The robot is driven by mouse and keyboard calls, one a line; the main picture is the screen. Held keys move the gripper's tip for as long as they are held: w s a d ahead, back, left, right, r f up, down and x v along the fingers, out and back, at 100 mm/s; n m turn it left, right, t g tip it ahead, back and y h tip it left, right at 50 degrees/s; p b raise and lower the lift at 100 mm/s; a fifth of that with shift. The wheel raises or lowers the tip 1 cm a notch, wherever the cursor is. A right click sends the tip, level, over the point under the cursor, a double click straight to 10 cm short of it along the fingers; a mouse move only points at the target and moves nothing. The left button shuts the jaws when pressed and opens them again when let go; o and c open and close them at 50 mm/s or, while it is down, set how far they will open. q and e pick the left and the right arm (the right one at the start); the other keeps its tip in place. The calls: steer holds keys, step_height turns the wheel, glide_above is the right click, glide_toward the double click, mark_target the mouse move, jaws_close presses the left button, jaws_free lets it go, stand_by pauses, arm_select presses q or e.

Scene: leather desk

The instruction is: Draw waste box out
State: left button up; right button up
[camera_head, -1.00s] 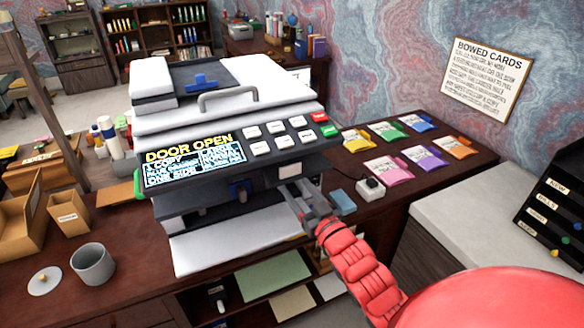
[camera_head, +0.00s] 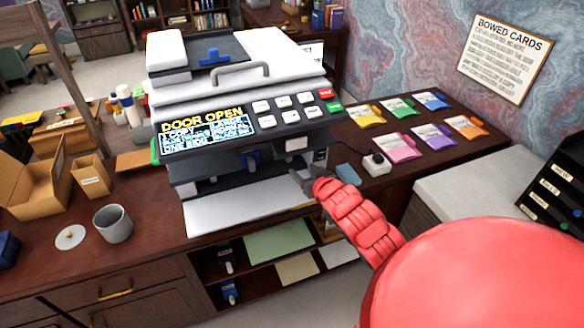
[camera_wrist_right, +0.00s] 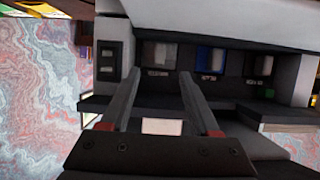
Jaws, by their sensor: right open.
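The copier (camera_head: 235,75) stands on the desk with its front open, and its screen reads "DOOR OPEN". Its open bay shows in the right wrist view as a dark recess with a whitish unit (camera_wrist_right: 160,54), a blue unit (camera_wrist_right: 210,60) and a grey unit (camera_wrist_right: 263,66). I cannot tell for certain which part is the waste box. My right gripper (camera_head: 305,178) is at the copier's right front, below the control panel. In the wrist view its two fingers (camera_wrist_right: 158,88) are apart and point into the bay, with nothing clearly between them. My left gripper is not in view.
A blue block (camera_head: 347,174) and a small device with a dark knob (camera_head: 376,164) lie right of my gripper. Colored card packs (camera_head: 405,143) lie farther right.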

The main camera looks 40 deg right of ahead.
mark_target(292, 160)
steer(key=p+x, duration=0.1)
steer(key=x, duration=1)
steer(key=shift+w+r+p, duration=0.1)
steer(key=shift+r+p, duration=0.05)
steer(key=shift+p, duration=0.25)
steer(key=shift+d, duration=0.1)
jaws_close()
stand_by(1.4)
